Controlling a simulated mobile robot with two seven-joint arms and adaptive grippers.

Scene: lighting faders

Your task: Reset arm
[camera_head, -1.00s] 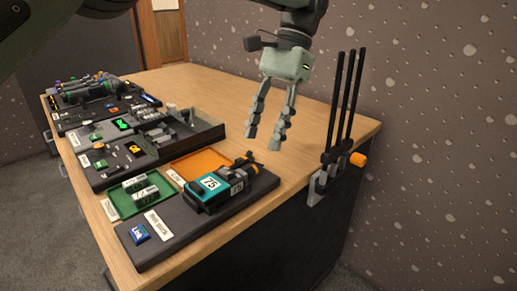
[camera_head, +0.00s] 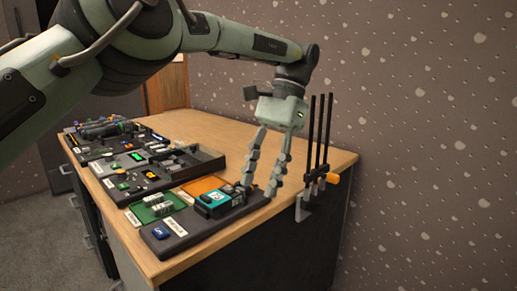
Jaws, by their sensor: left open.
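My left gripper (camera_head: 258,190) comes in from the left on a long grey-green arm. It points down with its two fingers spread and nothing between them. Its fingertips are over or beside the right end of the front dark board, close to the teal box (camera_head: 213,199) marked 75. I cannot tell whether they touch the board. My right gripper is not in view.
The wooden table (camera_head: 205,125) carries several dark boards with small parts. A green tray (camera_head: 156,207) and an orange tray (camera_head: 203,186) lie on the front board. Upright black rods (camera_head: 321,135) with an orange knob (camera_head: 333,178) stand at the right edge.

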